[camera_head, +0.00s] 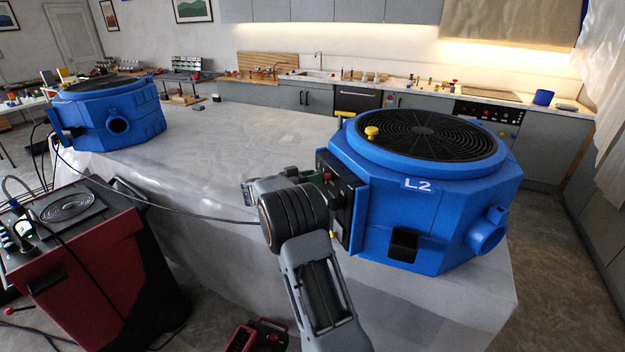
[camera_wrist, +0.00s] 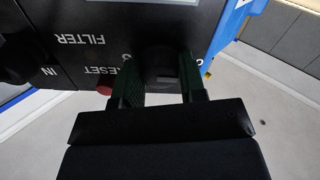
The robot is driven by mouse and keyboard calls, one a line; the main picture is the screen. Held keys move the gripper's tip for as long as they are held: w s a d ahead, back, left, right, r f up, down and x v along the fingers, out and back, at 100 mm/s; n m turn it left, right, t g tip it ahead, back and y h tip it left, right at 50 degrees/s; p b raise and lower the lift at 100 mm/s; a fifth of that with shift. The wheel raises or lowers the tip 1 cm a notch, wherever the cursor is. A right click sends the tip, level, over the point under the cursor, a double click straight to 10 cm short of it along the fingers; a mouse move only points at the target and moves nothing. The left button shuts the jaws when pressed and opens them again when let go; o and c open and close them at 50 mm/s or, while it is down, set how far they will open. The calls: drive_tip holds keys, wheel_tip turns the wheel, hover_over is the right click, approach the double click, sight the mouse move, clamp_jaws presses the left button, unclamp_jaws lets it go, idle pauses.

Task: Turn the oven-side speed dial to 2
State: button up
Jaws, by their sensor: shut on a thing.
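The blue air mover marked L2 (camera_head: 430,200) stands on the sheet-covered counter at right, on the side nearer the oven. Its black control panel (camera_head: 350,200) faces left. In the wrist view the panel (camera_wrist: 90,30) appears upside down, with the labels FILTER, RESET and IN. The black speed dial (camera_wrist: 162,65) sits between the two dark green fingers of my gripper (camera_wrist: 160,88), which is shut on it. My gripper (camera_head: 322,178) also shows at the panel in the head view. The dial's pointer and most of its numbers are hidden by the fingers.
A second blue machine (camera_head: 110,115) stands at the far left of the covered counter (camera_head: 240,140). A red wheeled unit (camera_head: 90,250) is on the floor at left, with a cable running across to the right. The oven (camera_head: 490,113) is at the back right. A red button (camera_wrist: 104,90) is close beside my left finger.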

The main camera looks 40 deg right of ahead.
drive_tip(key=m+b, duration=2)
drive_tip(key=m, duration=0.3)
drive_tip(key=shift+m, duration=0.4)
idle(0.4)
drive_tip(key=o, duration=0.9)
drive_tip(key=shift+o, duration=0.2)
